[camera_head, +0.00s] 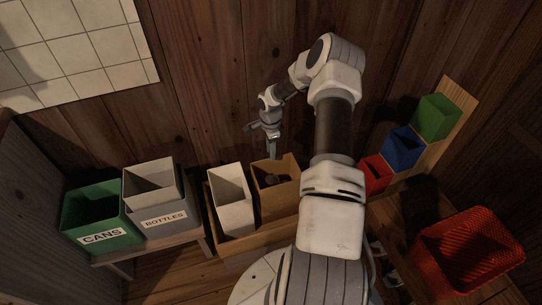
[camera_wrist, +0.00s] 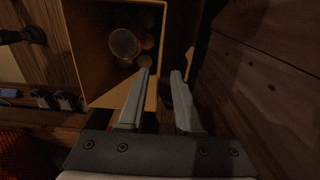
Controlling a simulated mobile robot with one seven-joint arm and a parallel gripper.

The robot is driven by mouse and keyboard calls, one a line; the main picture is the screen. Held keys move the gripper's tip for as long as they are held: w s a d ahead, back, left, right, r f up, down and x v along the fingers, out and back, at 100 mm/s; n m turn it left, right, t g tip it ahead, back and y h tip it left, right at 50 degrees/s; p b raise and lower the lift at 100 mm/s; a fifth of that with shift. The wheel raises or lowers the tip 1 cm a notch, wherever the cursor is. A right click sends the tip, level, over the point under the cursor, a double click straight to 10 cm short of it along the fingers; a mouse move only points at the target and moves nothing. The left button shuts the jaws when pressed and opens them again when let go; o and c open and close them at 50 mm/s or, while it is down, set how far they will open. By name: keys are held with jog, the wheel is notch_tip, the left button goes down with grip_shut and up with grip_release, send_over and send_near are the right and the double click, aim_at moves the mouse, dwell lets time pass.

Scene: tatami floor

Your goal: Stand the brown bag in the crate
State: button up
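The brown bag (camera_head: 266,204) is an open-topped tan bag. It looks upright beside the white bag, inside the wooden crate (camera_head: 262,234) in the head view; its base is hidden behind the crate's front wall. In the wrist view the brown bag (camera_wrist: 88,60) shows from above, with a round clear or reddish container and several small round items inside. My gripper (camera_head: 272,152) is over the bag's back rim. In the wrist view my gripper (camera_wrist: 160,74) is open, its fingers apart with the bag's wall edge between them; I cannot tell whether they touch it.
The white bag (camera_head: 234,205) stands left of the brown one. Green CANS (camera_head: 103,238) and grey BOTTLES (camera_head: 166,219) bins are farther left. Red (camera_head: 375,176), blue (camera_head: 403,151) and green (camera_head: 436,120) boxes and a red basket (camera_head: 465,255) are right. A wooden wall is close behind.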

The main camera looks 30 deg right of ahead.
notch_tip(320, 180, up, 6)
jog(key=p, duration=0.1)
jog(key=shift+r, duration=0.1)
dwell(0.4)
